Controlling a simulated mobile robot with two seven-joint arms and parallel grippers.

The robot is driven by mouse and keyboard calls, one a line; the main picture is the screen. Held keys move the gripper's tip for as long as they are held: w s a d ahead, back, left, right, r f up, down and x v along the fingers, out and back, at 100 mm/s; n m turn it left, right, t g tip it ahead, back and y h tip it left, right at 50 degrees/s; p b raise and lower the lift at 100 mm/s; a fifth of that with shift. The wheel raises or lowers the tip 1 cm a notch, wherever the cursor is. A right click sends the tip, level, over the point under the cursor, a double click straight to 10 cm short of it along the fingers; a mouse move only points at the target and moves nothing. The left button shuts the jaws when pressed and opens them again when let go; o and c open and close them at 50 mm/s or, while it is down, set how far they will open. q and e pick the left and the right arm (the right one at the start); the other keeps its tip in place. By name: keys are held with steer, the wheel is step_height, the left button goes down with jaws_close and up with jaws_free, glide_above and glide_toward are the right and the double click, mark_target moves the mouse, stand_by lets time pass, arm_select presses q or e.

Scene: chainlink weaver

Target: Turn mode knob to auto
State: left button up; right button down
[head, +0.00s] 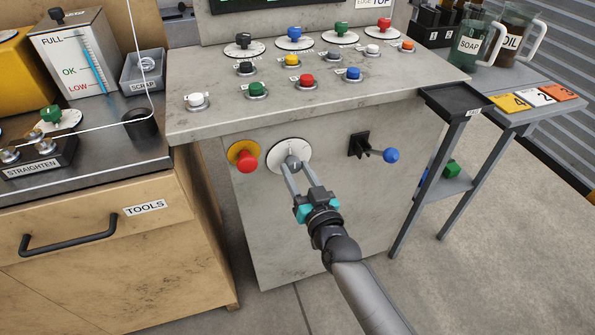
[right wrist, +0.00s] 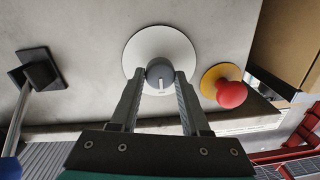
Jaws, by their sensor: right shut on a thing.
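The mode knob (right wrist: 160,72) is a small grey knob with a pale pointer mark, set on a round white dial plate. In the head view the dial plate (head: 301,149) is on the front panel of the grey console, and the knob is partly hidden by my fingers. My right gripper (head: 292,166) reaches it from below and is shut on the knob, one finger on each side. In the right wrist view the fingertips of the right gripper (right wrist: 160,80) touch the knob's sides. Any lettering on the dial is too small to read. My left gripper is not in view.
A red push button on a yellow base (head: 246,160) sits close left of the dial. A lever with a blue ball (head: 391,155) sticks out to the right. The console top (head: 330,85) with several coloured buttons overhangs above. Floor in front is clear.

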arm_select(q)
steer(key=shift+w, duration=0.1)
arm_select(e)
steer(key=shift+m, duration=0.3)
steer(key=m, duration=0.3)
steer(key=shift+m, duration=0.4)
steer(key=m, duration=0.3)
steer(key=shift+m, duration=0.4)
steer(key=shift+m+b, duration=0.4)
steer(key=shift+m, duration=0.7)
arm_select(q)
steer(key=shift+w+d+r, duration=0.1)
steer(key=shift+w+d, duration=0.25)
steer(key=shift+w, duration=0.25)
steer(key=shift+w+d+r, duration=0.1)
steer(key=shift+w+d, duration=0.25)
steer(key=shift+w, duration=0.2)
arm_select(e)
steer(key=shift+m, duration=1)
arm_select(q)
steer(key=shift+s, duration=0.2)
arm_select(e)
steer(key=shift+c, duration=1.9)
jaws_free()
